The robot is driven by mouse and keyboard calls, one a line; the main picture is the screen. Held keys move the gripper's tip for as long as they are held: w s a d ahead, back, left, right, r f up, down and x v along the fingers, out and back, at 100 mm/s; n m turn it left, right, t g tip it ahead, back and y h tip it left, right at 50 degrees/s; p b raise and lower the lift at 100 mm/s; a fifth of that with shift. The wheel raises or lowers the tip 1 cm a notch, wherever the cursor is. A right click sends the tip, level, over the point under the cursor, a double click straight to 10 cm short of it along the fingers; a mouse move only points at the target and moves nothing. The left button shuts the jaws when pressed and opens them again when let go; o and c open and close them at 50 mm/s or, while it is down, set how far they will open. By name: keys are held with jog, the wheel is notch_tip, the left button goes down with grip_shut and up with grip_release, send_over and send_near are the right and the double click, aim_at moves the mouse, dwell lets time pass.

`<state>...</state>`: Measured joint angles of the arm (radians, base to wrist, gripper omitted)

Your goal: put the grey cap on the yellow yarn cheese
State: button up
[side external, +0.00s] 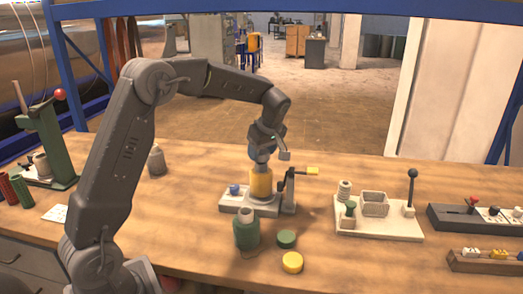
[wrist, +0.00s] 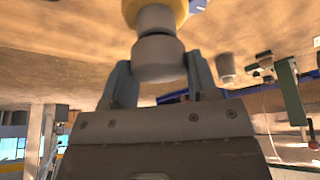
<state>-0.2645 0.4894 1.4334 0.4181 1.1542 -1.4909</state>
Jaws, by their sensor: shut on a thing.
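The yellow yarn cheese (side external: 261,183) stands upright on a pale fixture on the bench. Its yellow edge (wrist: 128,10) shows at the top of the wrist view, with a narrower pale neck (wrist: 156,18) coming out of it. My gripper (side external: 262,153) is just above the cheese, pointing down. In the wrist view its two fingers (wrist: 160,75) are shut on the grey cap (wrist: 158,57), a wide pale cylinder. The cap is in line with the neck and appears to meet it; I cannot tell whether it is seated.
The fixture (side external: 233,205) has a blue knob (side external: 234,189) and a yellow-handled lever (side external: 312,170). A green cheese (side external: 246,229), a green disc (side external: 287,239) and a yellow disc (side external: 292,262) stand in front. A white board (side external: 380,230) with a black-knobbed lever lies right.

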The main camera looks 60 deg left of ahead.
jog(key=shift+f, duration=0.15)
jog(key=shift+f, duration=1.4)
jog(key=o, duration=1)
jog(key=shift+r, duration=0.1)
jog(key=shift+v, duration=6.85)
